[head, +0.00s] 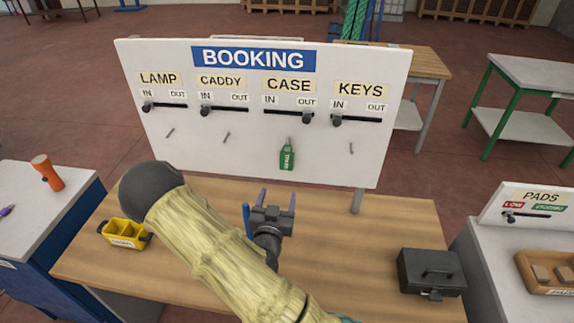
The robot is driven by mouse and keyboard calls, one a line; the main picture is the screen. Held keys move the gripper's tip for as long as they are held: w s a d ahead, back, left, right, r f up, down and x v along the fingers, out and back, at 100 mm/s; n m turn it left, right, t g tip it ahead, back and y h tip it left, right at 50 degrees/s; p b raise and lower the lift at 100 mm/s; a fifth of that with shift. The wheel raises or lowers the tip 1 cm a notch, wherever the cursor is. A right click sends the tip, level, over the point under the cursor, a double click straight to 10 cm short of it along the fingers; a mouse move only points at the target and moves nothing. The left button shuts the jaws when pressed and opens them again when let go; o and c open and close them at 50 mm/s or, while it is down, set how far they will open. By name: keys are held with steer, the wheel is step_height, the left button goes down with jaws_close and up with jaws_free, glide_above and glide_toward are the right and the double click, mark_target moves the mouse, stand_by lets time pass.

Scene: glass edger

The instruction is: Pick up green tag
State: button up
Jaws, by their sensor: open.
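The green tag (287,156) hangs on the white booking board (376,160), below the CASE slider. It has a dark neck at its top and pale lettering that is too small to read surely. My gripper (277,202) is open in front of and below the tag, over the wooden table. Its two purple fingers point up toward the board, and nothing shows between them. The gripper appears apart from the tag. My pale arm covers part of the table to the left of the gripper.
Bare pegs (170,133) stick out under LAMP, CADDY and KEYS. A yellow caddy (124,233) is at the table's left and a black case (431,272) at its right. An orange flashlight (46,172) stands on the left bench. The wooden table (350,250) is clear between gripper and case.

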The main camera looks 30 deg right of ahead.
steer(key=b, duration=0.2)
steer(key=w+b, duration=0.1)
steer(key=b, duration=0.1)
steer(key=shift+w+d+f, duration=0.1)
steer(key=shift+d+f, duration=0.15)
steer(key=shift+d, duration=0.15)
steer(key=shift+d+b, duration=0.2)
steer(key=shift+b, duration=0.75)
